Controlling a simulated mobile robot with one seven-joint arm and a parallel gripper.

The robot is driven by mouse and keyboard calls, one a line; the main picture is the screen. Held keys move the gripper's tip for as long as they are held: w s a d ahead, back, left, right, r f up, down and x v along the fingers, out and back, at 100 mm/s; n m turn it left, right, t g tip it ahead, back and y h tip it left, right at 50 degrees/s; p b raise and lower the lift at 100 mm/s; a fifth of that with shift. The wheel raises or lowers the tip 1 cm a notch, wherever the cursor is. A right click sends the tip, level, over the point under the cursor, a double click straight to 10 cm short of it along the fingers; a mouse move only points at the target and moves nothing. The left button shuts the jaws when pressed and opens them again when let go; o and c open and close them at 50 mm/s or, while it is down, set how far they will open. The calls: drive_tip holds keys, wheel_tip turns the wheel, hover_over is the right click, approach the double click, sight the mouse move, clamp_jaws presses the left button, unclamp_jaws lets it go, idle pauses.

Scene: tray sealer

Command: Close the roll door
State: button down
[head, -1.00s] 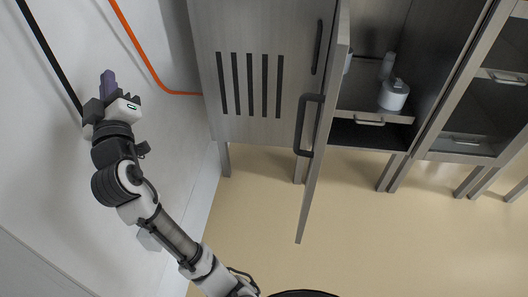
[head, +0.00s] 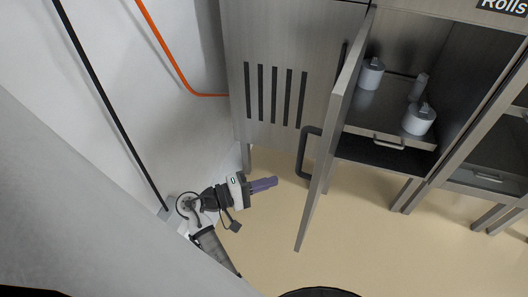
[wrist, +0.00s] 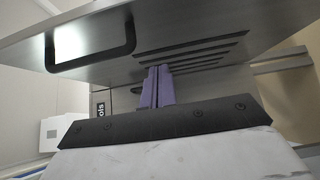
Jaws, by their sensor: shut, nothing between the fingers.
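The roll door (head: 337,130) is a grey hinged panel standing open at the front of the rolls compartment in the head view. Its dark bar handle (head: 308,152) is on the left face. My gripper (head: 264,184), with purple fingers, is shut and empty to the left of the door, apart from it and lower than the handle. In the wrist view my shut fingers (wrist: 157,88) point toward a grey panel with dark slots. A dark handle (wrist: 92,62) shows large at upper left there, clear of the fingers.
The open compartment holds rolls (head: 418,119) on a shelf with a small pull (head: 389,141). A slotted cabinet front (head: 275,95) stands left of the door. An orange cable (head: 170,55) runs along the wall. The floor (head: 380,230) is clear.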

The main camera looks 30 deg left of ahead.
drive_tip(key=w+d+p, duration=0.1)
drive_tip(key=w+d, duration=0.4)
drive_tip(key=d, duration=0.2)
drive_tip(key=shift+w+d+p, duration=0.15)
drive_tip(key=shift+p, duration=0.15)
